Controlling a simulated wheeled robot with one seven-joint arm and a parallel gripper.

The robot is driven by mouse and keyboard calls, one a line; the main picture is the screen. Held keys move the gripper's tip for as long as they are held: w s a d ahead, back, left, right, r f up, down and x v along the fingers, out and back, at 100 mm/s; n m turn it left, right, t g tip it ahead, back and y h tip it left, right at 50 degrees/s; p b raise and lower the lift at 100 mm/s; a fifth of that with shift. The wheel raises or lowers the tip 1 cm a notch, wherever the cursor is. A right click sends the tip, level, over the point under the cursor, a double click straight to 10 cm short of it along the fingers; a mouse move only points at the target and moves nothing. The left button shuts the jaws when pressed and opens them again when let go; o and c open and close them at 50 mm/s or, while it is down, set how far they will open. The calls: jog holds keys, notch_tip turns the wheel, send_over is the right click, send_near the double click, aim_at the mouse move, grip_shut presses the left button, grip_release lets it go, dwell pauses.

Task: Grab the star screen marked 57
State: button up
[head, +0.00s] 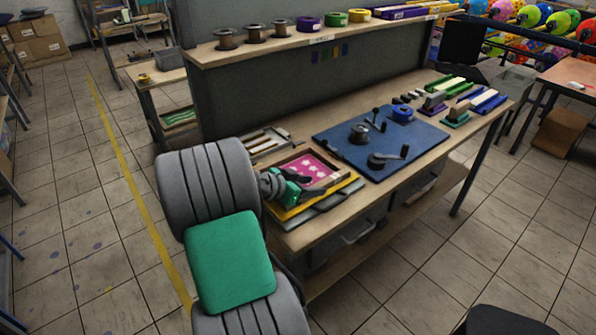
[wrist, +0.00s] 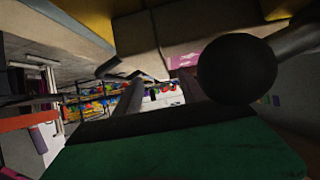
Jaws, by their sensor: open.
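The star screen (head: 306,167), pink with pale stars in a dark frame, lies at the near left end of the workbench. No number on it is legible. A yellow-framed piece (head: 333,194) and a grey one show under it. My gripper (head: 318,190) is at its near left edge, low over the stack, and hides part of it. In the wrist view my dark fingers (wrist: 155,92) stand apart with nothing between them. A pink patch (wrist: 184,61), perhaps the screen, shows beside a dark round shape that blocks part of that view. I cannot tell whether the fingers touch the frame.
A blue board (head: 340,135) with dark crank-like tools lies mid-bench. A wooden frame (head: 264,143) lies behind the screen. Squeegee-like tools fill the right end. Spools stand on the shelf (head: 298,39) above. Floor is clear left of the bench.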

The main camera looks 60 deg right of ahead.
jog(key=shift+x, duration=1)
grip_shut()
